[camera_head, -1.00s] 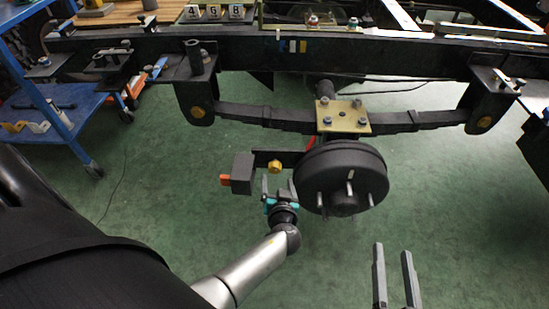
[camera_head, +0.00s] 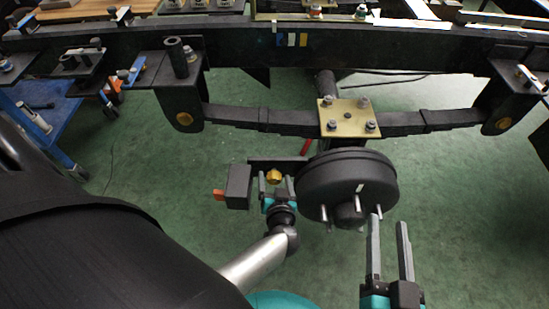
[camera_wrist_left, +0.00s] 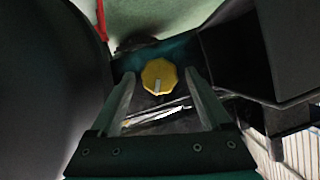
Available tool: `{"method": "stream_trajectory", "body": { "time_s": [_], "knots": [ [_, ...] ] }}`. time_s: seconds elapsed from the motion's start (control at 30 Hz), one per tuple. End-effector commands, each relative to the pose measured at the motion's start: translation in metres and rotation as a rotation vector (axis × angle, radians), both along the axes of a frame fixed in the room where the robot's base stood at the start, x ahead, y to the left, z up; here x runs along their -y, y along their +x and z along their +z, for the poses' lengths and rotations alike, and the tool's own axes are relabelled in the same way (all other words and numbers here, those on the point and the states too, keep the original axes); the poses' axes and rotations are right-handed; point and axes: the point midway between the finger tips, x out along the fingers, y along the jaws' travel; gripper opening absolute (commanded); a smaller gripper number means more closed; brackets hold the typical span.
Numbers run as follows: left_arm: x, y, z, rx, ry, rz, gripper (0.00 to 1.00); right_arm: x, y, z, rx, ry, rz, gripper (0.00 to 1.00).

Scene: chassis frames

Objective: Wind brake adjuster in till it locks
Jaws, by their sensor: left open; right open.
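The brake adjuster is a yellow faceted knob (camera_head: 273,176) on a dark bracket left of the black brake drum (camera_head: 350,185). In the left wrist view the knob (camera_wrist_left: 159,76) shows a pale mark on its face and lies just beyond my fingertips, between them. My left gripper (camera_head: 276,178) is open, its fingers pointing at the knob from the near side; the picture does not show them touching it. My right gripper (camera_head: 388,221) is open and empty, below and right of the drum, near its studs.
A dark box with an orange end (camera_head: 238,187) sits left of the knob. The leaf spring with its yellow plate (camera_head: 348,117) and the dark chassis rail (camera_head: 270,52) run above. A blue cart (camera_head: 45,120) stands at left. The green floor is clear.

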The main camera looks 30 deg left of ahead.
Motion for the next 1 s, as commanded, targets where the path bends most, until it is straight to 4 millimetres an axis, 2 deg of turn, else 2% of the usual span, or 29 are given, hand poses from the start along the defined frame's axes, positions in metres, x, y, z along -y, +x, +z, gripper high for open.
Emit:
{"method": "stream_trajectory", "body": {
  "time_s": [0.23, 0.9, 1.0],
  "knots": [
    [0.0003, -0.0003, -0.0002, 0.0, 0.0, 0.0, 0.81, -0.0001, -0.0009, -0.0002, 0.0, -0.001, 0.002, 0.5],
    [0.0, 0.0004, 0.0003, 0.001, 0.0, 0.0, 0.05, -0.0002, -0.0009, 0.0009, -0.001, -0.001, 0.003, 0.5],
    [-0.0002, 0.0004, 0.0003, 0.001, 0.0, 0.0, 0.0, -0.0002, -0.0009, 0.001, -0.001, -0.001, 0.003, 0.5]
  ]
}}
